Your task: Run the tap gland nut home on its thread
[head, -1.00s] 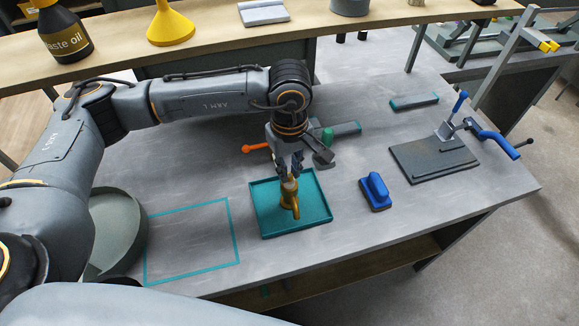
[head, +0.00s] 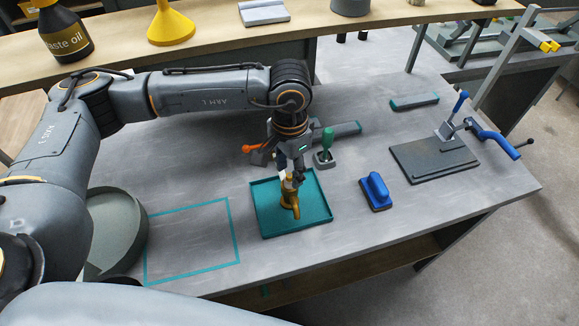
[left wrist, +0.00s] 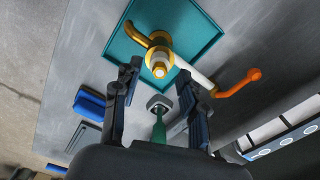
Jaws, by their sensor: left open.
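A brass tap (head: 290,205) stands upright in a teal tray (head: 262,228) on the bench. In the left wrist view the tap body (left wrist: 157,39) shows from above, with a gold ring, apparently the gland nut (left wrist: 152,64), around a pale stem end. My left gripper (head: 289,178) points down at the top of the tap. In the left wrist view its two fingers (left wrist: 157,78) are apart, one on each side below the ring, with nothing seen between them gripped. Whether they touch the nut, and how far it sits on its thread, I cannot tell. My right gripper is not in view.
Behind the tray are an orange-handled tool (head: 254,148) and a green-handled tool (head: 327,142). A blue-handled block (head: 376,190) stands right of the tray, with a dark plate and clamp (head: 434,160) beyond. A teal outlined area (head: 190,240) at left is bare.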

